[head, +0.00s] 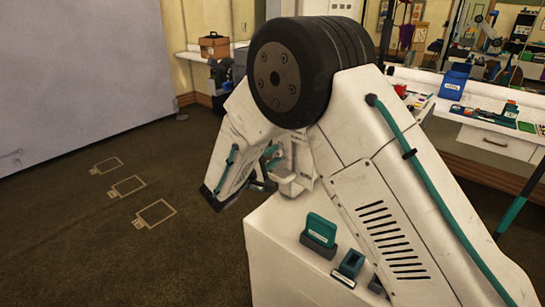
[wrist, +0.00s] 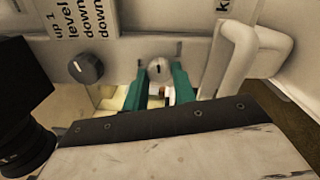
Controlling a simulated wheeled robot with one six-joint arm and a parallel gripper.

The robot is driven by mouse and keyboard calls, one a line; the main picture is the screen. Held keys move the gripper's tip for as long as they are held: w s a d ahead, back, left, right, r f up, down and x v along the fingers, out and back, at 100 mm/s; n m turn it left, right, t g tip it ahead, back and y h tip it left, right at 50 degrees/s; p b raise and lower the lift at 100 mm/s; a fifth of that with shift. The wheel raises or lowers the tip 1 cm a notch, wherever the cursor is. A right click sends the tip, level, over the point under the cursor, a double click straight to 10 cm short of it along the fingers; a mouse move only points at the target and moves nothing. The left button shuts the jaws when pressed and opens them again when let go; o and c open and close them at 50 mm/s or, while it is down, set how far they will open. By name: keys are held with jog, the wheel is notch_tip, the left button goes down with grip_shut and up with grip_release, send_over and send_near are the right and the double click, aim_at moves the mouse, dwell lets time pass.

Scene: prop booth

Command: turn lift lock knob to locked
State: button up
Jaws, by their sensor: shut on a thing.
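In the wrist view, my gripper (wrist: 160,76) has its two teal fingers on either side of a small pale round knob (wrist: 159,68), which I take to be the lift lock knob. The fingers are shut on it. The knob's face shows a short dark mark, roughly upright in the picture. Its lower part is hidden between the fingers. A label at the top right (wrist: 232,8) is cut off, so its words cannot be read in full. In the head view my own arm hides the knob.
A dark grey knob (wrist: 86,68) with a white mark sits left of the fingers, below a printed label (wrist: 83,18). A pale looped handle (wrist: 241,55) stands close on the right. In the head view, a white cabinet (head: 270,250) bears teal items (head: 320,230). Floor at left is clear.

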jog(key=shift+f+m, duration=0.1)
jog(key=shift+m, duration=0.6)
jog(key=o, duration=1)
jog(key=v, duration=0.7)
jog(key=shift+s+a, duration=0.25)
jog(key=shift+s, duration=0.1)
